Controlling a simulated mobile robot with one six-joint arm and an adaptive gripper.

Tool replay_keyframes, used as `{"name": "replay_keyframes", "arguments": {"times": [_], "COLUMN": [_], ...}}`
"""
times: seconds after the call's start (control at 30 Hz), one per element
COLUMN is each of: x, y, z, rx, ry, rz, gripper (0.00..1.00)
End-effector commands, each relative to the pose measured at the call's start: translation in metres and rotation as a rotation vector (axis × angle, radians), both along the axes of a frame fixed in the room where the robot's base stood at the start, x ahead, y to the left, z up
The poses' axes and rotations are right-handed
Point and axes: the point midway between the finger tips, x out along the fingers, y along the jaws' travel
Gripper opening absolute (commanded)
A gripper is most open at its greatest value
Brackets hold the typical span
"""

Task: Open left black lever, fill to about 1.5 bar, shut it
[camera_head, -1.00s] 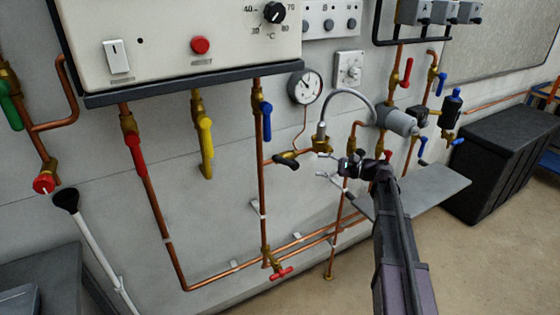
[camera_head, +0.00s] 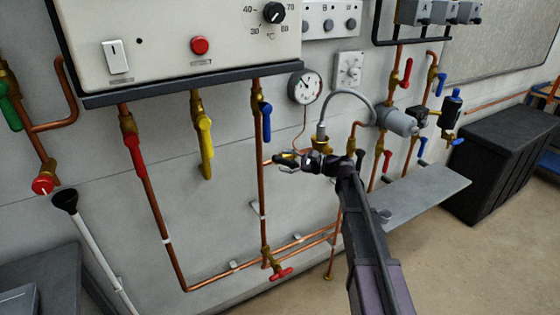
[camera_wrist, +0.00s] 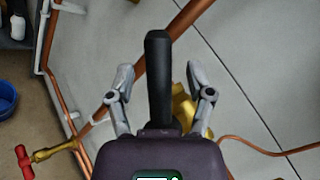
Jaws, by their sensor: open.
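The left black lever (camera_wrist: 158,85) stands between the two spread fingers of my gripper (camera_wrist: 159,74) in the wrist view, with a visible gap on each side. Its brass valve body (camera_wrist: 183,106) shows behind the right finger. In the head view my gripper (camera_head: 280,163) is open at this lever, left of the silver braided hose (camera_head: 345,93), and hides most of the lever. The round pressure gauge (camera_head: 305,87) hangs above; its needle points to the upper left, but its numbers are too small to read.
A second black lever (camera_head: 360,159) sits just right of my gripper. A blue lever (camera_head: 266,122), a yellow lever (camera_head: 206,148) and a red lever (camera_head: 134,152) hang under the boiler (camera_head: 170,65). A grey shelf (camera_head: 425,197) lies to the right.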

Motion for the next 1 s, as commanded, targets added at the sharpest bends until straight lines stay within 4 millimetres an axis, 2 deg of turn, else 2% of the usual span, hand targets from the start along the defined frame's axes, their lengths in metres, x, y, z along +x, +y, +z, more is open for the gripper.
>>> {"name": "replay_keyframes", "arguments": {"times": [0.2, 0.6, 0.83, 1.0], "x": [0.002, 0.002, 0.002, 0.002], "y": [0.018, 0.022, 0.022, 0.020], "z": [0.000, 0.000, 0.000, 0.000], "rx": [0.000, 0.000, 0.000, 0.001], "ry": [0.000, 0.000, 0.000, 0.000], "rz": [0.001, 0.001, 0.001, 0.003], "gripper": [0.68, 0.68, 0.00, 0.00]}}
